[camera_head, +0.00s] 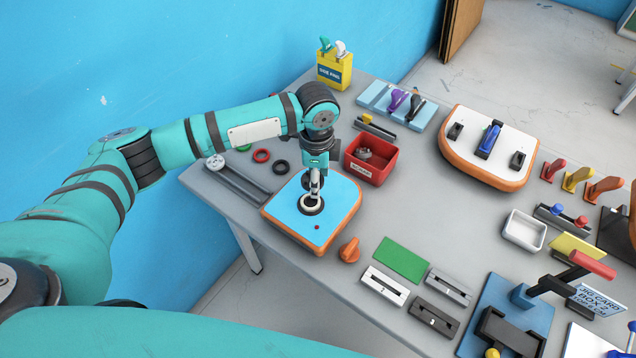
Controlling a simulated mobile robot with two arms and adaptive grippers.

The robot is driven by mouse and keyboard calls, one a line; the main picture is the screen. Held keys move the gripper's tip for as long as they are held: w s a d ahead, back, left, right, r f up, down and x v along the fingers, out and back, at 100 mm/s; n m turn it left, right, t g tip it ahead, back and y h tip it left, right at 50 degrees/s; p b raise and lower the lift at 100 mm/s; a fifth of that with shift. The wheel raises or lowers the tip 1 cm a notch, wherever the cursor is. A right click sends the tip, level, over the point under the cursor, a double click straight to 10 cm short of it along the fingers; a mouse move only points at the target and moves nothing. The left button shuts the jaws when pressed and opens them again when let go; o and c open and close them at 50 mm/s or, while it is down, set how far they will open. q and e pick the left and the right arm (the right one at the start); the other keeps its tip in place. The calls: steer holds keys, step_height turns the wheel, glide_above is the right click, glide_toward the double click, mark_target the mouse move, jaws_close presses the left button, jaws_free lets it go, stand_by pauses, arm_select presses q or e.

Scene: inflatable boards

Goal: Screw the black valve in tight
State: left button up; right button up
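An inflatable board with a blue top and orange sides (335,222) lies on the grey table. A round black valve (311,209) sits in its top with a pale ring around it. My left gripper (313,196) points straight down over the valve, with its fingertips at or just above it. The fingers and wrist hide most of the valve's middle, and I cannot tell whether they grip it. How deep the valve sits is not clear. My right gripper is out of view.
A red bin (370,160) stands close behind the board, and an orange knob-like piece (349,250) lies near its front right corner. A red ring (261,155) and a black ring (280,167) lie behind it. A white-topped board (480,150) is farther right.

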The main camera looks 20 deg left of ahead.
arm_select(q)
steer(key=shift+w+a+f, duration=0.25)
steer(key=shift+w+a, duration=0.05)
steer(key=shift+a, duration=0.35)
steer(key=shift+d+r, duration=0.1)
steer(key=shift+d, duration=0.05)
steer(key=shift+s+d+r+p, duration=0.1)
steer(key=shift+d+r+p, duration=0.1)
steer(key=shift+p, duration=0.35)
steer(key=shift+f+b, duration=0.3)
steer(key=shift+f, duration=0.65)
step_height(320, 180, down, 3)
steer(key=shift+a+r+b, duration=0.1)
steer(key=shift+r+b, duration=0.1)
steer(key=shift+b, duration=0.5)
steer(key=shift+f+b, duration=0.35)
steer(key=shift+f, duration=0.55)
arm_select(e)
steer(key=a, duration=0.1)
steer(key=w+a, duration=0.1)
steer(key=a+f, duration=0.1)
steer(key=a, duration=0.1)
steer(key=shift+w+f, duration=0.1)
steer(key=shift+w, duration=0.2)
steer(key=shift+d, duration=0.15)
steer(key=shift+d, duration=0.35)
